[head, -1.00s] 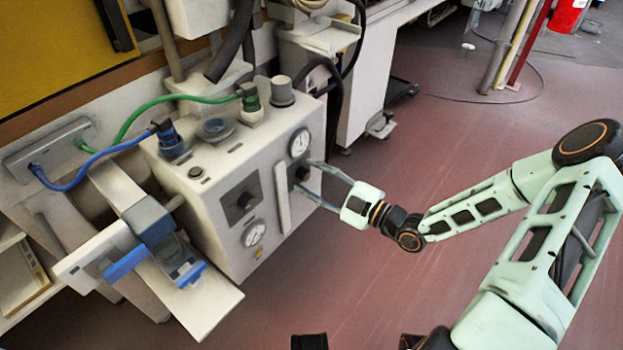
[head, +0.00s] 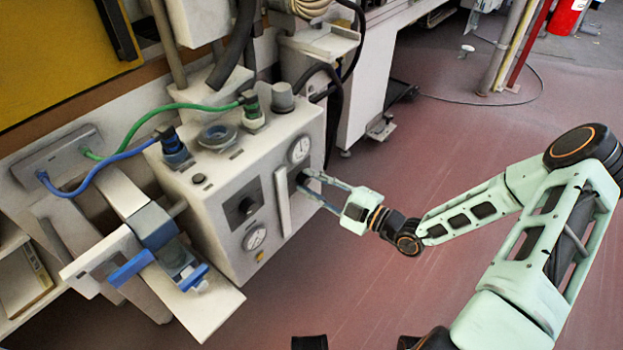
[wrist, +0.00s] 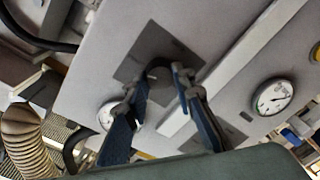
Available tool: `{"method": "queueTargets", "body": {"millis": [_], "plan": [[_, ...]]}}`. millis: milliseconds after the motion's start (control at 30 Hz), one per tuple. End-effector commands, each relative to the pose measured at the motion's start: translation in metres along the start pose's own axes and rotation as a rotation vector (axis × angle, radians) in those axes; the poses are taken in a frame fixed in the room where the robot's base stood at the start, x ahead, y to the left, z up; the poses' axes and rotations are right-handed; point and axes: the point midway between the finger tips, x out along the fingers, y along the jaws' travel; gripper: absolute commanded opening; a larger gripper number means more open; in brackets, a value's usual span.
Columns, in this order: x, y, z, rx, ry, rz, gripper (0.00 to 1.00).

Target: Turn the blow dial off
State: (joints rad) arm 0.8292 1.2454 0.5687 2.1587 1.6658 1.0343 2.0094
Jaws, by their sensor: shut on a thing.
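A dark dial on a black square plate sits at the right end of the grey control box's front, below the upper gauge; my gripper partly hides it in the head view. In the wrist view the dial (wrist: 160,72) is between my fingertips, on its dark plate (wrist: 150,50). My gripper (head: 302,182) reaches it from the right, and it also shows in the wrist view (wrist: 162,80), shut on the dial. A second black dial (head: 246,205) is further left on the box, clear of the gripper. I cannot read the labels or the dial's pointer.
A pale upright bar (head: 282,200) stands out between the two dials, close to my fingers. An upper gauge (head: 299,149) and a lower gauge (head: 255,236) are on the same face. Blue and green hoses run above the box. The floor to the right is open.

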Motion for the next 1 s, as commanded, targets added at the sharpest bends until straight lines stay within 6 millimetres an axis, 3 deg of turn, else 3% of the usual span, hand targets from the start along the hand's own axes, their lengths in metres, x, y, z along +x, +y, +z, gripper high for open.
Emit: {"method": "queueTargets", "body": {"millis": [1000], "plan": [[0.0, 0.0002, -0.0021, -0.94, -0.042, -0.04, 0.0]]}}
